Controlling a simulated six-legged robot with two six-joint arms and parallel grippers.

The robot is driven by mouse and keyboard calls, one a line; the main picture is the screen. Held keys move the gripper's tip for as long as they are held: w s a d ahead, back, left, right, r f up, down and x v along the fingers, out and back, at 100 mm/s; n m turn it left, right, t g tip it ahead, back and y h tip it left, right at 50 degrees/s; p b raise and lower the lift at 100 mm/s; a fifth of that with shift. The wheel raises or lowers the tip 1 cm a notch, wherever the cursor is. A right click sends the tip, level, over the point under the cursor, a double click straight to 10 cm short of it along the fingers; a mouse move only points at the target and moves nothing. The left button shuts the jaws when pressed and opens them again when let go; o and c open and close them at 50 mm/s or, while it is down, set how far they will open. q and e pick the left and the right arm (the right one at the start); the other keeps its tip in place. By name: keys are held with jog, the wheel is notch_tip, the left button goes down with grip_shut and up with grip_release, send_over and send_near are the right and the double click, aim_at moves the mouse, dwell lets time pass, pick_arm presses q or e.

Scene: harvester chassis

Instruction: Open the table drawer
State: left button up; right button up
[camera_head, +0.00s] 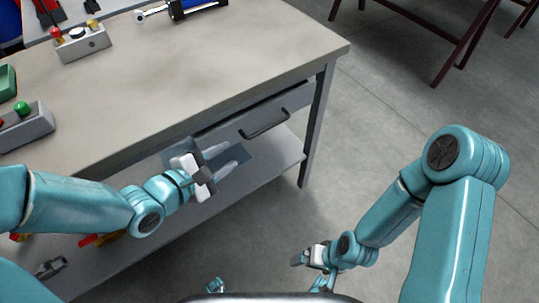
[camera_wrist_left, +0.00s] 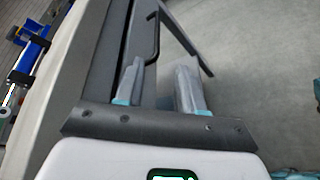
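The table drawer (camera_head: 228,130) is a grey front under the tabletop, with a dark strip along its top edge; I cannot tell if it is slightly out. Its black bar handle (camera_head: 265,124) also shows in the left wrist view (camera_wrist_left: 154,40). My left gripper (camera_head: 231,156) is open and empty, in front of the drawer and left of the handle, apart from it. In the left wrist view its two fingers (camera_wrist_left: 161,70) are spread, with the handle ahead, nearer the left finger. My right gripper (camera_head: 303,257) is low and away from the table; its finger gap is unclear.
The grey tabletop (camera_head: 200,75) holds button boxes (camera_head: 82,43) and a blue-black tool (camera_head: 192,8). A lower shelf (camera_head: 283,150) and a table leg (camera_head: 317,125) lie near the drawer. The floor (camera_head: 400,110) to the right is clear up to dark red stands (camera_head: 460,45).

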aim_at(265, 130)
pick_arm(q)
jog(key=shift+m+t+h, duration=0.3)
jog(key=shift+m+t, duration=0.2)
jog(key=shift+t, duration=0.1)
jog(key=b+x, duration=0.3)
jog(key=x, duration=0.2)
jog(key=f+b+x, duration=0.1)
jog(key=b+x, duration=0.2)
jog(key=x, duration=0.3)
jog(key=b+x, duration=0.2)
jog(key=x, duration=0.3)
jog(key=shift+w+f+b, duration=0.25)
jog(key=shift+f+b, duration=0.15)
pick_arm(e)
notch_tip(265, 130, down, 12)
jog(key=shift+d+r, duration=0.15)
jog(key=shift+d, duration=0.05)
jog(key=shift+w, duration=0.1)
pick_arm(q)
grip_shut()
